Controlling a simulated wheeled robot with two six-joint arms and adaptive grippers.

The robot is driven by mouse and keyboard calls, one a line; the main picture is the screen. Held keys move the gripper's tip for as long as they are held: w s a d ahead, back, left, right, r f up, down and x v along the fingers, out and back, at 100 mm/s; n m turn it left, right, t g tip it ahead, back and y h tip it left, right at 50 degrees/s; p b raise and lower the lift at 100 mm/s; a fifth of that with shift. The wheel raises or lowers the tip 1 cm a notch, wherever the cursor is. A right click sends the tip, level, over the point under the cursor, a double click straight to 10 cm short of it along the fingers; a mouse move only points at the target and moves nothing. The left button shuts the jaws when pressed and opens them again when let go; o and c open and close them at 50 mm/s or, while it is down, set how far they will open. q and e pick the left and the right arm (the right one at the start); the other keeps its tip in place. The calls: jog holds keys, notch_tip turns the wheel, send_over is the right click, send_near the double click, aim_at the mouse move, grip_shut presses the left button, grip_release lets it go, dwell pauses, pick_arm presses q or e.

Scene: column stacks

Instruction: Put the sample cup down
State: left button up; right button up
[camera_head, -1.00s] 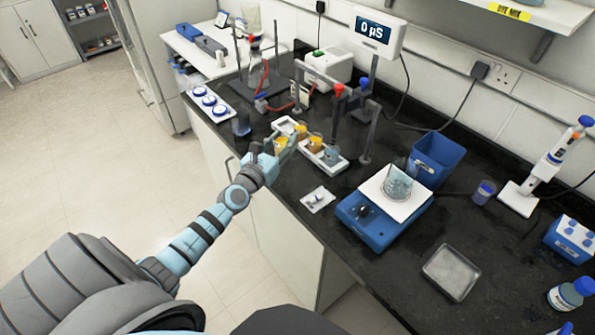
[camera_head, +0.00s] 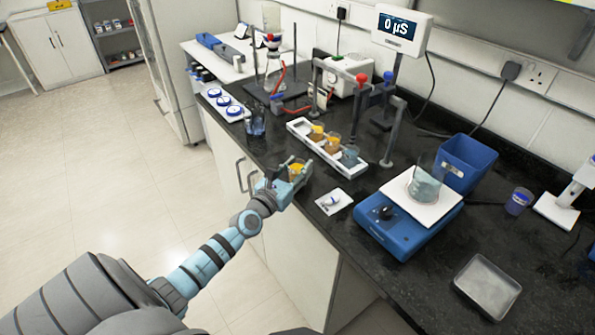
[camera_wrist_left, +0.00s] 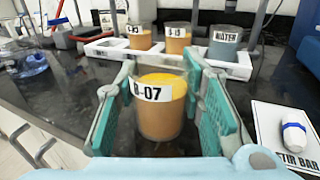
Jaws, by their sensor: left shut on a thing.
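The sample cup (camera_head: 297,169) is a clear cup with orange-brown contents and a white label ending in "07", which reads clearly in the wrist view (camera_wrist_left: 158,108). My left gripper (camera_head: 292,174) is shut on it, with a green pad on each side of the cup (camera_wrist_left: 157,78). The cup is upright, in front of the white tray and near the counter's front edge. I cannot tell whether its base touches the black counter (camera_head: 350,235). My right gripper is not in view.
The white tray (camera_head: 352,170) behind holds two orange-brown cups and a "WATER" cup (camera_head: 350,156); its left slot looks empty. A dark blue cup (camera_head: 255,124) stands left.

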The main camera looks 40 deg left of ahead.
pick_arm(q)
jog(key=shift+f, duration=0.15)
jog(key=o, duration=1.2)
